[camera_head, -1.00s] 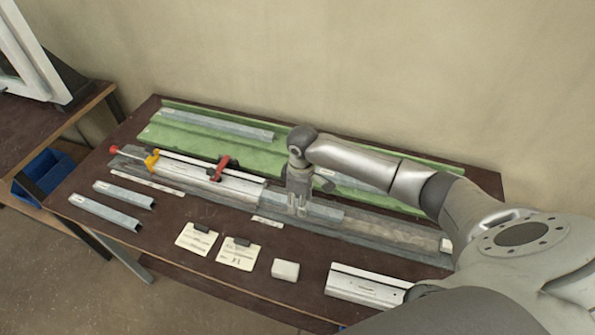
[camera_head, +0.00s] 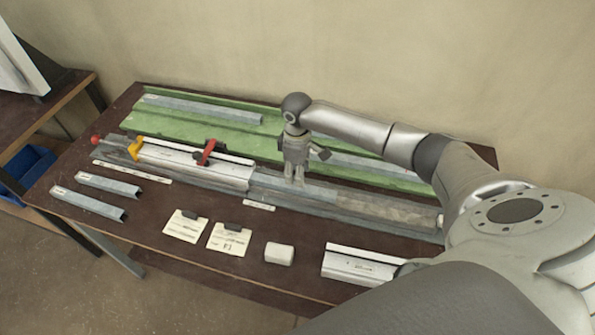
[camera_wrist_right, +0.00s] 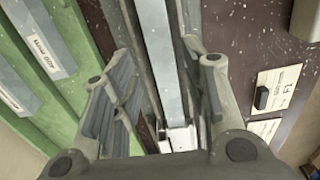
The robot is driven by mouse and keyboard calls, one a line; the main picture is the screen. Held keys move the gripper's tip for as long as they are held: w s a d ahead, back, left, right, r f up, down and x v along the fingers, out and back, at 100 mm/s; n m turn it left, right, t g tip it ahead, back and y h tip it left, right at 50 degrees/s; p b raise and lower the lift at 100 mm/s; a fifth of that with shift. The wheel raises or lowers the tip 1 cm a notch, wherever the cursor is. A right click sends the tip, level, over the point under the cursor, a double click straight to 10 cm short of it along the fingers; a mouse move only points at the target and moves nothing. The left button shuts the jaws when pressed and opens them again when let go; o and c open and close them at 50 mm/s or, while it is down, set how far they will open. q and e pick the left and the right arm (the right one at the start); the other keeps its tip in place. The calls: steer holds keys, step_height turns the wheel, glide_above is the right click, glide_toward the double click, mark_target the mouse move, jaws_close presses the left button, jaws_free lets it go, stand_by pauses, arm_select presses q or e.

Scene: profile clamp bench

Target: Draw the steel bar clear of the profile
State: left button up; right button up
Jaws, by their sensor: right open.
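The white profile (camera_head: 200,168) lies on the grey bed at the left of the bench, under a red-handled clamp (camera_head: 208,150). The grey steel bar (camera_head: 317,192) sticks out of its right end. In the right wrist view the bar (camera_wrist_right: 163,45) runs lengthwise between my fingers, up to the white profile end (camera_wrist_right: 181,139). My right gripper (camera_head: 294,181) is open over the bar near the profile end. In the wrist view its fingers (camera_wrist_right: 158,95) stand apart on either side; I see no grip on the bar. My left gripper is not in view.
A green tray (camera_head: 205,122) with bars lies behind the bed. Short bars (camera_head: 108,185), note cards (camera_head: 187,226), a white block (camera_head: 279,254) and a white profile piece (camera_head: 355,266) lie in front. The yellow clamp part (camera_head: 136,148) is at the bed's left end.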

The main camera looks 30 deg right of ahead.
steer(key=shift+f+b, duration=1.3)
steer(key=shift+f, duration=0.05)
steer(key=shift+f+b, duration=0.4)
steer(key=shift+f, duration=0.85)
steer(key=shift+c, duration=0.3)
steer(key=c, duration=0.7)
